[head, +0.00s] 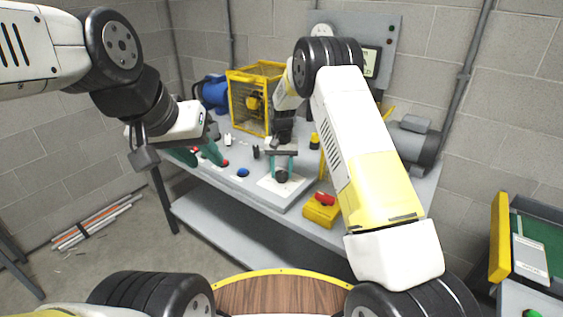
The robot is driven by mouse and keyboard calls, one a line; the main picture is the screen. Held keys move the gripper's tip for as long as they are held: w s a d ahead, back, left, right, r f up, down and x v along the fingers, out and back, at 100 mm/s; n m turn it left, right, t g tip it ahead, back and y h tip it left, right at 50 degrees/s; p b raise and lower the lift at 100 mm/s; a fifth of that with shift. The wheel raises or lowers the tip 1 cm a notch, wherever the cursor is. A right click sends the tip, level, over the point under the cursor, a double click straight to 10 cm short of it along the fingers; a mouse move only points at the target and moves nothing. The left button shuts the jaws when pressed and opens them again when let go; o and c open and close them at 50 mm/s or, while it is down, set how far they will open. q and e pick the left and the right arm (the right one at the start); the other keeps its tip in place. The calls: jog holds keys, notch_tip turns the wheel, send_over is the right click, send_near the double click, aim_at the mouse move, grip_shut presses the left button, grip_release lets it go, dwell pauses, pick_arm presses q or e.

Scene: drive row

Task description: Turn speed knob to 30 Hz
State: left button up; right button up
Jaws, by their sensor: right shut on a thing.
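The speed knob (281,177) is a small dark knob on a pale square plate (268,184) on the grey bench. My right gripper (282,171) reaches down to it from above, with one teal finger on each side, and is shut on the knob. The pointer and any scale marks are too small to read. My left gripper (200,156) hangs over the left part of the bench with its teal fingers apart, near small red buttons. A display (371,62) is on the grey wall panel, partly behind my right arm; its reading is not legible.
A blue button (243,173) and several small switches sit left of the plate. A yellow box with a red switch (321,207) stands to the right. A yellow cage (256,95) and a grey motor (413,143) are behind. A wooden round top (280,292) lies in front.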

aim_at(282, 173)
jog(key=o, duration=1.4)
jog(key=shift+r, duration=0.1)
notch_tip(282, 173, up, 8)
jog(key=shift+f, duration=0.2)
jog(key=shift+r, duration=0.1)
